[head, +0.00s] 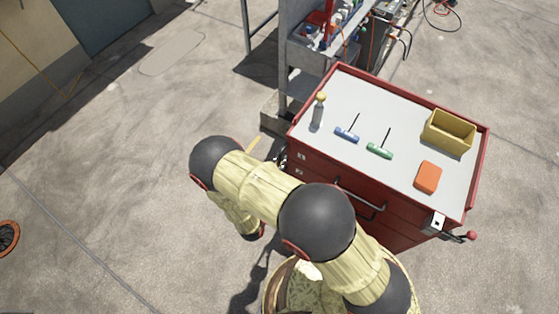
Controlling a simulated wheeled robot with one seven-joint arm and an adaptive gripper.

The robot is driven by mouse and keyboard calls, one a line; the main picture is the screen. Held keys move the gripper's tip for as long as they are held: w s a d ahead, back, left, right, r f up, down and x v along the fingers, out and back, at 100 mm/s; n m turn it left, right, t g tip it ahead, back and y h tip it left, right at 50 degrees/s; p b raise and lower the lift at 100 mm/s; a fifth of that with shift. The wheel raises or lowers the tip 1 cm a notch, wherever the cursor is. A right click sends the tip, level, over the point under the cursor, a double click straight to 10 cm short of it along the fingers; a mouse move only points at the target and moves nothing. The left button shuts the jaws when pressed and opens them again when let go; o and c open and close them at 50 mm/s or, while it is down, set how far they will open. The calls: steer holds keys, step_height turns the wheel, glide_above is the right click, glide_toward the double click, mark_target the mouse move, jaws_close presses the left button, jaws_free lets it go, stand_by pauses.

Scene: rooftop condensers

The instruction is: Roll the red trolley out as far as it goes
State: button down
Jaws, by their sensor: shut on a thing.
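The red trolley (400,228) stands at the right, a drawer cabinet with a grey top and a red rim. A metal bar handle (372,207) shows on its front, partly behind my arm. A small lever with a red knob (471,236) sticks out at its right front corner. My arm crosses in front of the trolley's left front and bends down at the far left joint. My gripper is hidden behind or below my arm, so its hold on anything cannot be seen.
On the trolley top are a bottle (319,111), a blue T-handle tool (347,135), a green one (380,151), an orange block (428,177) and a yellow bin (449,132). A grey metal rack (300,80) stands close behind.

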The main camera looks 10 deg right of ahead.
steer(key=c, duration=1.9)
jaws_free()
steer(key=v, duration=1.2)
